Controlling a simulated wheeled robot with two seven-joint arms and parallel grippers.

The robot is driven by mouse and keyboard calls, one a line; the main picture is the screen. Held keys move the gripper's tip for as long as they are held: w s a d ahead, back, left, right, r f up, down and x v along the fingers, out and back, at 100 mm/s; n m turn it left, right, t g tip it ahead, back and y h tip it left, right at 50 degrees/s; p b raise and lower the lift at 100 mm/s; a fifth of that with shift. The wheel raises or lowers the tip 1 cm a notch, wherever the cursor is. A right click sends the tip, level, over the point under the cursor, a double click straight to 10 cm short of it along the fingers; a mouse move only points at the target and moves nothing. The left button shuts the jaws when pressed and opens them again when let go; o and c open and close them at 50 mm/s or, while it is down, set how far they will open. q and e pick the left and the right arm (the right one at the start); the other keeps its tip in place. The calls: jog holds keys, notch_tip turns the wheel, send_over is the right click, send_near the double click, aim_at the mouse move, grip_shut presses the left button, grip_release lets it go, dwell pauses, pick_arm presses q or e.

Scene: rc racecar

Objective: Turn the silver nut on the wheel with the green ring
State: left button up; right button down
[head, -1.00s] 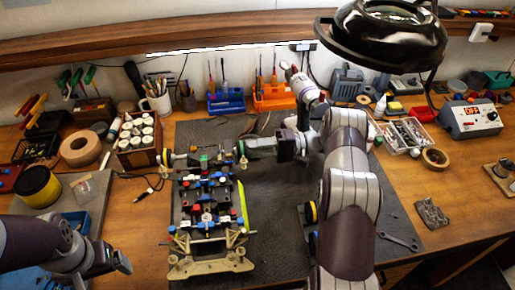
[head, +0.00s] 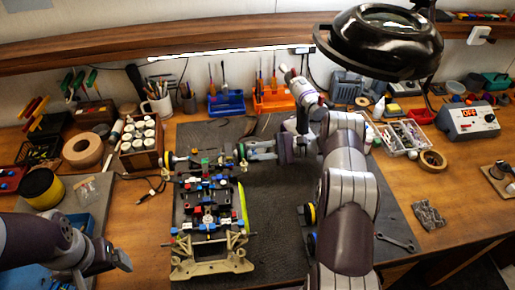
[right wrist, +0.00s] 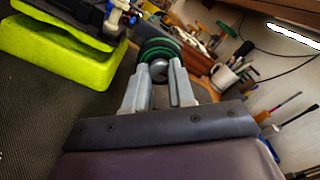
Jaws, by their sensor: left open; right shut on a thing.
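The car chassis (head: 208,215) lies on the dark mat, with wheels at its far end. The wheel with the green ring (head: 241,152) is at its far right corner; it also shows in the right wrist view (right wrist: 158,48). The silver nut (right wrist: 158,71) faces my right wrist camera at the wheel's centre. My right gripper (head: 249,151) reaches in from the right, its fingertips (right wrist: 158,76) shut on the nut from both sides. In the head view the nut is hidden. My left gripper (head: 122,262) is open and empty at the lower left, away from the car.
A yellow-green block (right wrist: 60,50) sits under the chassis beside the fingers. A wrench (head: 395,241) lies on the mat's right side. A wooden box of small jars (head: 140,140) stands left of the car. The mat right of the chassis is partly clear.

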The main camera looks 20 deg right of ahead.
jog(key=shift+m, duration=0.5)
jog(key=c, duration=0.9)
grip_release()
